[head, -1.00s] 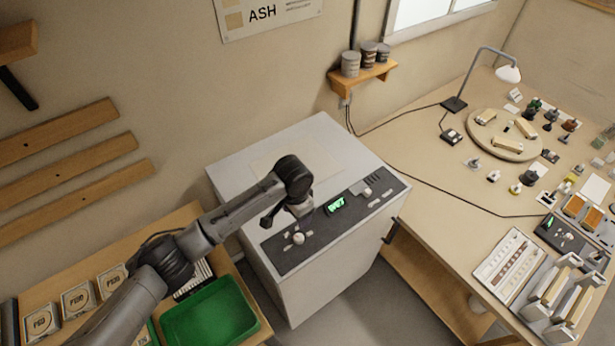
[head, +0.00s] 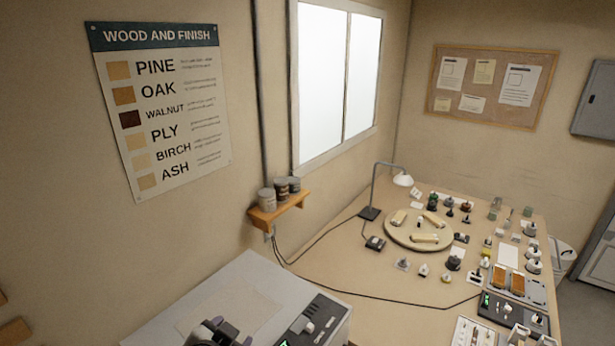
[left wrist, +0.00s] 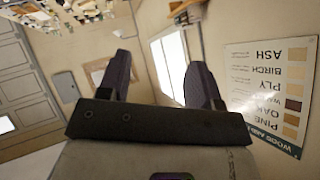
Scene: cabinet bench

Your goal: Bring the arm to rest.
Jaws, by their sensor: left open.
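My left gripper (left wrist: 160,63) shows in the left wrist view with its two dark fingers wide apart and nothing between them. In the head view only a dark part of my left gripper (head: 222,332) shows at the bottom edge, in front of the grey-white machine (head: 240,290). The rest of the left arm is below the picture. My right gripper is in neither view.
The machine's dark control panel (head: 318,322) is at the bottom centre. To the right, a bench (head: 345,270) carries a round turntable board (head: 393,233), a lamp (head: 402,180) and many small parts. A wall shelf (head: 282,212) holds cans. A wood chart (head: 150,60) hangs at left.

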